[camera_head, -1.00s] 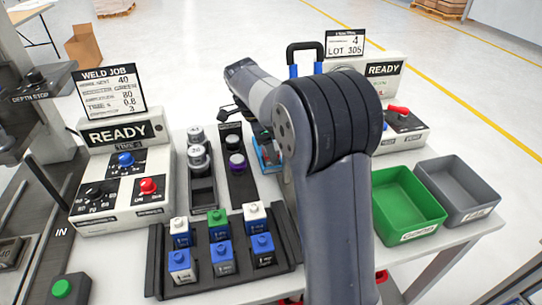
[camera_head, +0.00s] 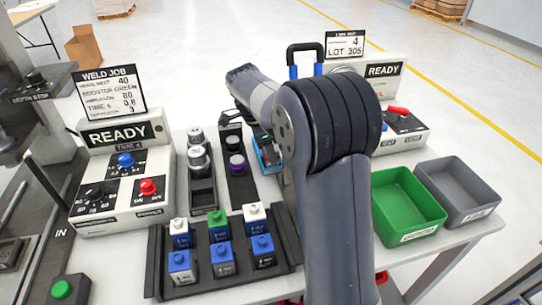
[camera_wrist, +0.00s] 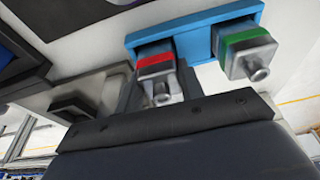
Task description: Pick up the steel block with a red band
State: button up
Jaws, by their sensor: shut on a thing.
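The steel block with a red band (camera_wrist: 155,64) shows in the wrist view, with a small round peg on its end. It sits between the dark fingers of my gripper (camera_wrist: 160,84), which is shut on it. The block is at the left end of a blue holder (camera_wrist: 195,42); I cannot tell whether it is clear of the holder. A steel block with a green band (camera_wrist: 247,50) sits at the holder's right end. In the head view, the blue holder (camera_head: 266,152) is partly hidden by my arm, and the held block cannot be made out.
A dark tray (camera_head: 160,262) with several blue, white and green-topped blocks stands in front. Racks of round parts (camera_head: 203,190) are behind it. A green bin (camera_head: 408,203) and a grey bin (camera_head: 460,190) stand right. Control boxes (camera_head: 122,185) flank the table.

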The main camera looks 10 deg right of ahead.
grip_shut()
jog(key=shift+r, duration=0.1)
